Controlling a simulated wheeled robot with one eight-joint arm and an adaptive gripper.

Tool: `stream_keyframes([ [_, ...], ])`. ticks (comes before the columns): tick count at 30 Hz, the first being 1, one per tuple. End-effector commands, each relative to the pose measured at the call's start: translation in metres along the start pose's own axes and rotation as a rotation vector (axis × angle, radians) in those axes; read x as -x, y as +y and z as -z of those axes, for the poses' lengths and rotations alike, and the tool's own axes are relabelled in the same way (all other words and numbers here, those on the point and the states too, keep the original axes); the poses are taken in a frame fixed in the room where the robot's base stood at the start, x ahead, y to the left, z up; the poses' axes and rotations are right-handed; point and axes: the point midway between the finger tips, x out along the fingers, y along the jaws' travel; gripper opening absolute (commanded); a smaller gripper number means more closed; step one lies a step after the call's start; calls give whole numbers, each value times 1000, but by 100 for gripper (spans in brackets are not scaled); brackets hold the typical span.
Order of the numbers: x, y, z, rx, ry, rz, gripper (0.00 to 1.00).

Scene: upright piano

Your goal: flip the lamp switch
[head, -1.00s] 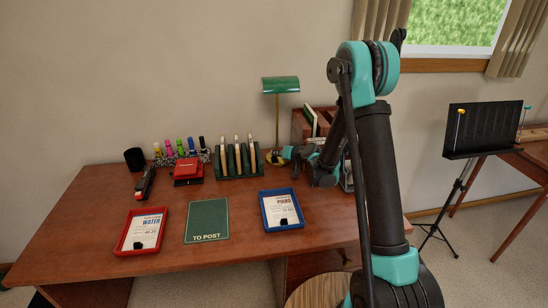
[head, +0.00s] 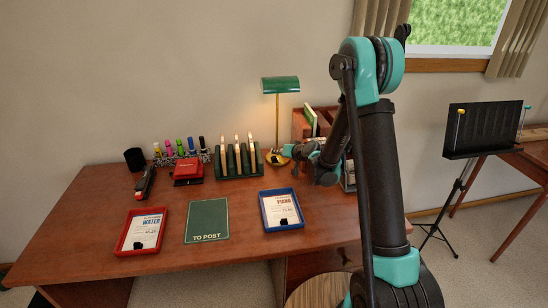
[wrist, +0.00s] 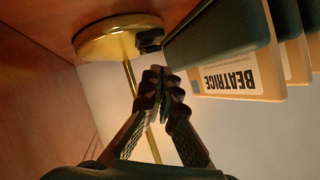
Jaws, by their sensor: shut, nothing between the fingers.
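The desk lamp has a green shade (head: 280,84) on a thin brass stem, above a round brass base at the back of the desk. A warm glow lies on the wall beneath the shade, so the lamp is lit. In the wrist view the brass base (wrist: 117,38) is at the upper left, with a small black switch (wrist: 149,41) at its edge. My gripper (wrist: 163,76) is shut and empty, its tips just below the switch in the picture. I cannot tell whether they touch it. In the head view my gripper (head: 288,151) is beside the lamp base.
A green rack (head: 238,162) of upright wooden-topped dividers stands just left of the lamp; one label reads BEATRICE in the wrist view. A wooden organiser stands behind my wrist. A red tray (head: 125,246), a green mat (head: 207,221) and a blue tray (head: 268,221) lie in front.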

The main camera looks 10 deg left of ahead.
Motion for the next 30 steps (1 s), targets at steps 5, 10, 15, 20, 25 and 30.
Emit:
stream_keyframes([
  [5, 0, 0, 0, 0, 0, 0, 0],
  [10, 5, -4, 4, 0, 0, 0, 0],
  [15, 16, -12, 12, 0, 0, 0, 0],
  [20, 26, -19, 19, 0, 0, 0, 0],
  [25, 33, -24, 24, 0, 0, 0, 0],
  [30, 35, -25, 26, 0, 0, 0, 0],
])
